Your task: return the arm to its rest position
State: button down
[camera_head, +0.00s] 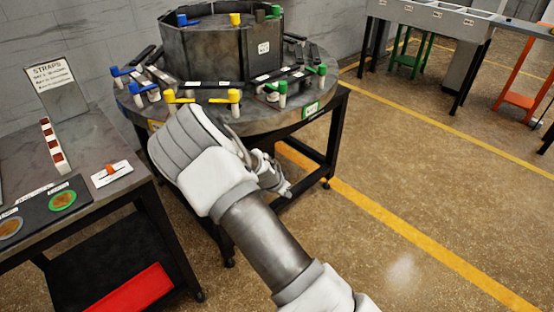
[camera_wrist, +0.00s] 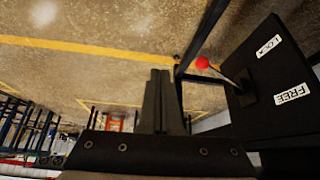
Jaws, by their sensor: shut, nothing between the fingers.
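My arm reaches forward from the bottom of the head view, in front of the round furnace table. My gripper (camera_head: 284,188) hangs at the table's right front side, partly hidden by my own wrist. In the wrist view my gripper (camera_wrist: 160,75) shows its two dark fingers together, with nothing between them. The fingers point out over the brown floor, apart from any object.
The round table (camera_head: 240,127) carries blue, yellow and green handled clamps around a dark octagonal vessel (camera_head: 210,55). A side table (camera_head: 100,140) stands left. A red-knobbed lever (camera_wrist: 202,62) sits by a LOCK/FREE panel (camera_wrist: 275,85). Floor at right (camera_head: 400,180) is clear.

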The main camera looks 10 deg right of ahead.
jog(key=s+r+n+y, duration=0.25)
jog(key=s+r, duration=0.45)
jog(key=r, duration=0.6)
jog(key=s+r+n+y, duration=0.25)
jog(key=s+r, duration=0.45)
jog(key=r, duration=0.6)
jog(key=s+d+r+n+t+p, duration=0.15)
jog(key=s+r, duration=0.35)
jog(key=s, duration=0.5)
jog(key=s+d+r+n+b, duration=0.1)
jog(key=s+r+n, duration=0.3)
jog(key=s, duration=0.5)
notch_tip(320, 180, up, 20)
jog(key=p, duration=1.9)
jog(key=shift+a+r+m+h+p, duration=0.2)
jog(key=shift+a+m+h+p, duration=0.1)
jog(key=shift+m+p, duration=0.15)
jog(key=c, duration=1.6)
grip_release()
jog(key=shift+w, duration=0.1)
